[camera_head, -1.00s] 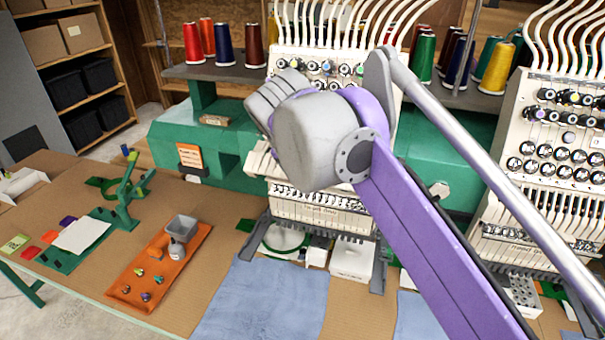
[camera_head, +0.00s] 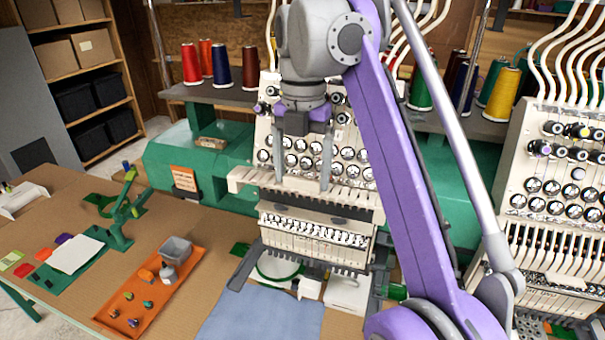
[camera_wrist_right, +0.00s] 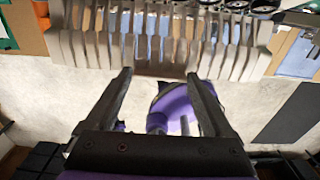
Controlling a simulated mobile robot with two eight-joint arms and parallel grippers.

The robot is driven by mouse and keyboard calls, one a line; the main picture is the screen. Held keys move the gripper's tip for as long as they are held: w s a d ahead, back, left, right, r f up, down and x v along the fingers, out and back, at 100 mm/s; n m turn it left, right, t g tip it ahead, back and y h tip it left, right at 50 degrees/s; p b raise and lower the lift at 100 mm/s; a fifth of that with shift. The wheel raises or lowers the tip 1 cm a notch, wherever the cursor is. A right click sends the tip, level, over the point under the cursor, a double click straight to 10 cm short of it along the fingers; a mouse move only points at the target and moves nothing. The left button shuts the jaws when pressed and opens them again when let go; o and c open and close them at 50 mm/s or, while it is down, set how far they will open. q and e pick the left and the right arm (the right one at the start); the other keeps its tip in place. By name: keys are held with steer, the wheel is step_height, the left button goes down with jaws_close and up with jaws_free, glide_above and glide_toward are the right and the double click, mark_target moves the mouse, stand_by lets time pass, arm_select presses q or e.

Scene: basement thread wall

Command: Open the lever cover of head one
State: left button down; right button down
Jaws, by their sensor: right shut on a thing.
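Head one is the cream embroidery head (camera_head: 318,238) in the middle of the head view, with rows of round knobs above. Its lever cover (camera_head: 352,201) is a wide cream piece with a toothed edge, jutting out below the knobs. In the wrist view the slatted cover (camera_wrist_right: 160,55) crosses the top. My right gripper (camera_head: 302,181) points down in front of the knobs, its fingers spread along the cover. The exact contact is small. My left gripper is out of view.
A second head (camera_head: 545,190) stands at the right. Thread cones (camera_head: 222,65) stand on the shelf behind. On the table are an orange tray (camera_head: 145,311) with small parts and a blue cloth (camera_head: 260,315). My right arm hides part of the machine.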

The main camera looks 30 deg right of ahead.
stand_by(0.4)
jaws_free()
steer(key=shift+f, duration=0.1)
